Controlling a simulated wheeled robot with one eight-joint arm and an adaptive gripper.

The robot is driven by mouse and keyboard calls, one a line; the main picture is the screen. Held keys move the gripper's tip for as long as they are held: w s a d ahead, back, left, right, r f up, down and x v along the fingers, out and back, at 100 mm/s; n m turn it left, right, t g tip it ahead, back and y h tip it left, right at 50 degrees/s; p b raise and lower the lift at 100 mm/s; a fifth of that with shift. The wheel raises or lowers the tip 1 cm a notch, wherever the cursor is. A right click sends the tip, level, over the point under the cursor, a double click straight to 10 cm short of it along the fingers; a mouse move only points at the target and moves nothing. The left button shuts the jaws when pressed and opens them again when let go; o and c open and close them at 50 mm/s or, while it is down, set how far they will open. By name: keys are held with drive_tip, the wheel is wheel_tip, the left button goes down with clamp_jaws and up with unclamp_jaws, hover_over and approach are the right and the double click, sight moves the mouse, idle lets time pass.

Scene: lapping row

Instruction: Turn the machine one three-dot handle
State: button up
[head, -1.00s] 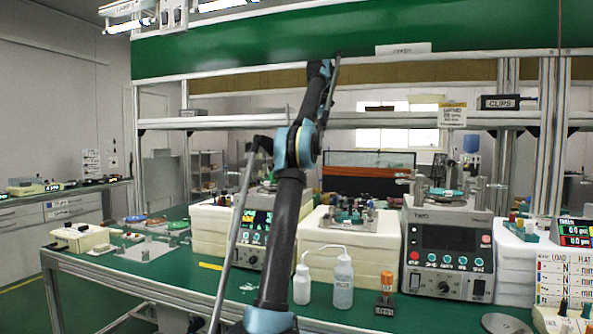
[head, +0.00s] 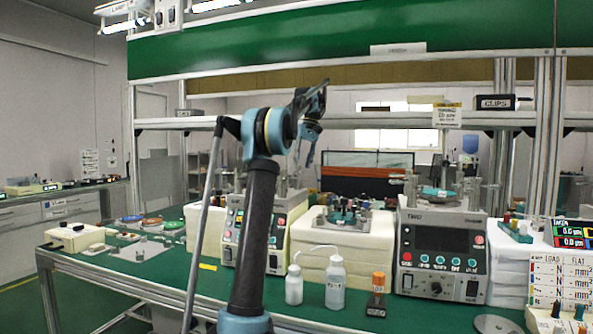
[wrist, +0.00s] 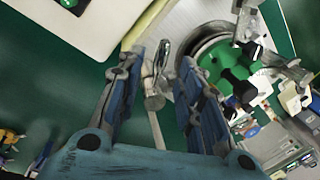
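Machine one, the grey unit with a lit panel (head: 233,222) at centre left in the head view, is partly hidden behind my arm. In the head view my gripper (head: 306,158) hangs above the bench near this machine. In the wrist view my gripper (wrist: 160,60) is open, its two blue fingers apart. A metal fitting with a rod (wrist: 154,88) shows between the fingers; I cannot tell whether they touch it. To its right are a round plate with a green part (wrist: 218,62) and black knobs (wrist: 238,84). No three-dot mark is readable, so I cannot tell which part is that handle.
Machine two (head: 440,250) stands to the right. Two white bottles (head: 335,282) and an orange-capped container (head: 377,290) stand in front on the green bench. A pale block (head: 350,235) with a fixture sits between the machines. A shelf and green panel (head: 300,50) span above.

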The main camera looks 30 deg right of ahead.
drive_tip(key=shift+w+a+f, duration=0.1)
drive_tip(key=shift+a+f, duration=0.05)
drive_tip(key=shift+f, duration=0.55)
drive_tip(key=shift+a+f, duration=0.1)
drive_tip(key=shift+f, duration=0.55)
clamp_jaws()
